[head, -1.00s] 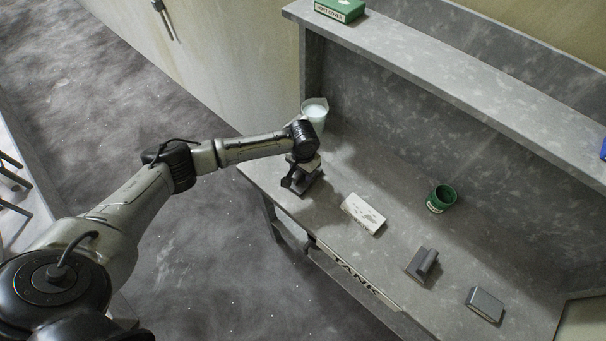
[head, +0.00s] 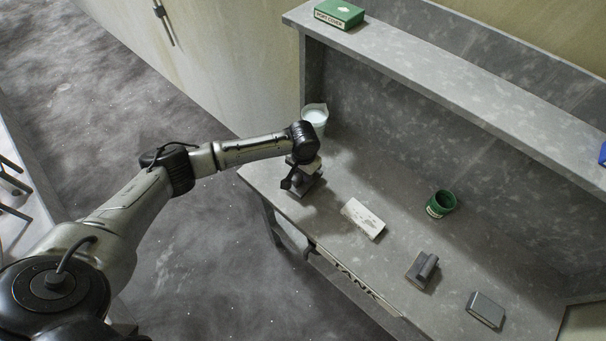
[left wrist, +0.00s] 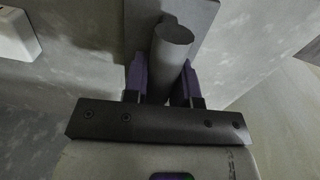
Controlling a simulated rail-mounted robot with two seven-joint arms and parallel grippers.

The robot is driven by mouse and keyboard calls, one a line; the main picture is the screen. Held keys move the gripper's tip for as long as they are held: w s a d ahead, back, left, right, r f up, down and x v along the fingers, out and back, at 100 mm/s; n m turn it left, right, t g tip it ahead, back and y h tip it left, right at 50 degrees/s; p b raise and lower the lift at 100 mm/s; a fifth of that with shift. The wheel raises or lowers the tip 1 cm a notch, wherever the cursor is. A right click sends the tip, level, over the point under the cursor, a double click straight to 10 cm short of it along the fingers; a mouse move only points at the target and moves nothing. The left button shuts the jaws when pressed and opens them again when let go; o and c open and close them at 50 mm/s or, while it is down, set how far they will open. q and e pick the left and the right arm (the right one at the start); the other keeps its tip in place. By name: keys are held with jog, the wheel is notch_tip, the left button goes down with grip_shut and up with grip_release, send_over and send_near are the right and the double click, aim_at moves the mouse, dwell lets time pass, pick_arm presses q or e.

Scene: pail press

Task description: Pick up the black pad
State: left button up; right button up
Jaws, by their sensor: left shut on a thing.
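The black pad shows in the left wrist view as a dark flat plate (left wrist: 203,22) with a round grey handle (left wrist: 172,42). My left gripper (left wrist: 165,78) is shut on that handle, one purple finger on each side. In the head view my left gripper (head: 303,172) is at the far left end of the grey bench, and the dark pad (head: 308,186) shows partly beneath it. The gripper hides much of the pad there. I cannot tell whether the pad touches the bench. My right gripper is not in view.
A white pail (head: 315,115) stands close behind the left gripper. On the bench (head: 385,185) are a white block (head: 363,218), a green cup (head: 441,204), a second handled pad (head: 422,268) and a grey block (head: 486,309). A shelf above holds a green box (head: 339,14).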

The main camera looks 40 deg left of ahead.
pick_arm(q)
jog(key=r, duration=0.2)
jog(key=d+r, duration=0.1)
jog(key=shift+s+r, duration=0.1)
jog(key=shift+s, duration=0.15)
jog(key=s+d+r+p, duration=0.1)
jog(key=s+d+r, duration=0.4)
jog(key=d, duration=0.4)
jog(key=shift+r+p, duration=0.35)
jog(key=shift+r, duration=0.15)
jog(key=shift+s, duration=0.1)
